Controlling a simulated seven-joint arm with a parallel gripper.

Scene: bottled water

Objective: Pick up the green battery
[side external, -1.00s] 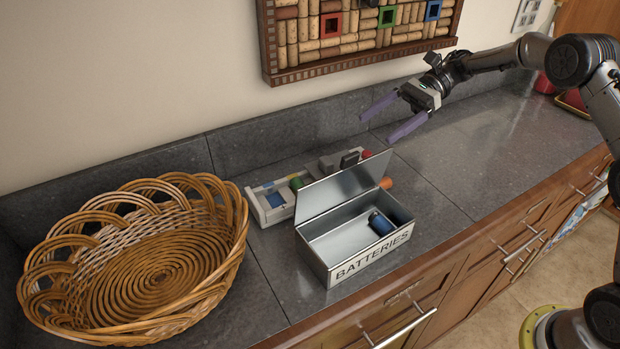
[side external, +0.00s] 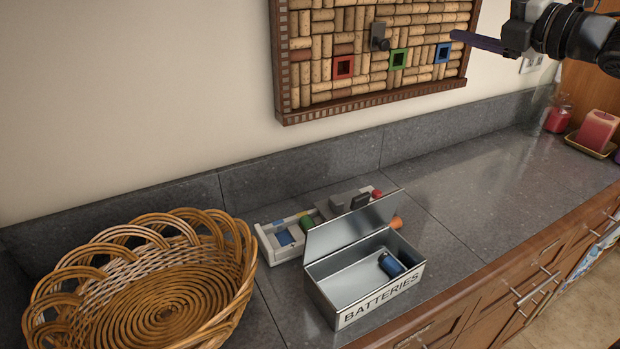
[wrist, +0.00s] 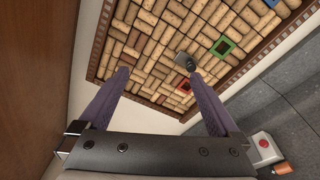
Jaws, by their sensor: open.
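A green battery (side external: 306,224) lies in a pale holder (side external: 266,245) on the counter behind the metal box, partly hidden by the holder's parts. The open metal box marked BATTERIES (side external: 345,318) holds a blue battery (side external: 390,265). My gripper is high at the upper right, in front of the cork board and well apart from the green battery; one purple finger (side external: 476,41) shows there. In the wrist view my gripper (wrist: 161,76) is open and empty, its two purple fingers spread. I cannot make out the green battery in that view.
A wicker basket (side external: 150,300) stands at left. The cork board (side external: 350,85) on the wall carries red, green and blue square frames and a grey fitting (side external: 380,38). An orange piece (side external: 396,222) is behind the box. The counter (side external: 475,185) right of it is clear.

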